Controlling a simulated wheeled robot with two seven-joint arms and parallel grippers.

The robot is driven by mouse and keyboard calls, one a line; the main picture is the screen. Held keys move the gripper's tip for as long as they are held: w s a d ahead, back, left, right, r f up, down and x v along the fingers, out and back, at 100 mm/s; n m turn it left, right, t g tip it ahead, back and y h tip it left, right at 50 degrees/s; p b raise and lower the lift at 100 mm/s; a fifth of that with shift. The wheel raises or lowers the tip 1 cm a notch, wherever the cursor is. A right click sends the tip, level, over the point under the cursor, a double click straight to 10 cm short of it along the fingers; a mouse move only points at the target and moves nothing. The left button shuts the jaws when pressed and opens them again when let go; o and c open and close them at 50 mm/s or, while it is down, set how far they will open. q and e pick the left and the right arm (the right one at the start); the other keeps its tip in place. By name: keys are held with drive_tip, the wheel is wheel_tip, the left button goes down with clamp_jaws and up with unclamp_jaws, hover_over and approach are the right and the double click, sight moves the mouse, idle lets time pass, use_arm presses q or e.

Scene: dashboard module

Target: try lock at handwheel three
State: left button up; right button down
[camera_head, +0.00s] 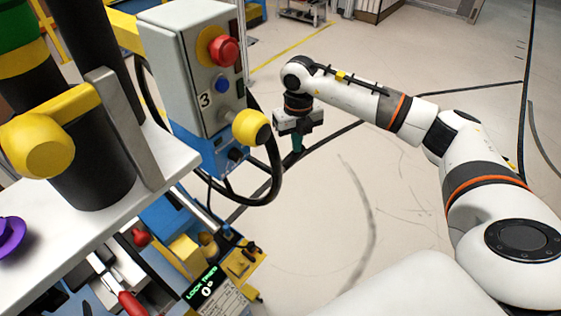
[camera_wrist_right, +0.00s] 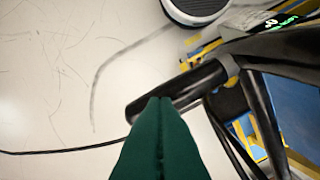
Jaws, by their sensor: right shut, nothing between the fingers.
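A grey box marked 3 (camera_head: 185,65) carries a red button on a yellow collar (camera_head: 223,50), a blue button (camera_head: 222,84) and a yellow knob (camera_head: 251,127). A black curved rim or tube (camera_head: 276,175) loops out below the knob; I cannot tell if it is the whole handwheel. My right gripper (camera_head: 297,149) points down, just right of the knob and loop. In the right wrist view its green fingers (camera_wrist_right: 160,105) are shut and empty, their tips at or over a thick black bar (camera_wrist_right: 180,92); contact is unclear. My left gripper is not in view.
A lit display (camera_head: 202,290) reads "LOCK TRIED 0". Open floor (camera_head: 350,215) lies to the right.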

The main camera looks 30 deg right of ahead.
wheel_tip(320, 180, up, 8)
drive_tip(key=p, duration=0.4)
drive_tip(key=shift+f, duration=0.25)
idle(0.4)
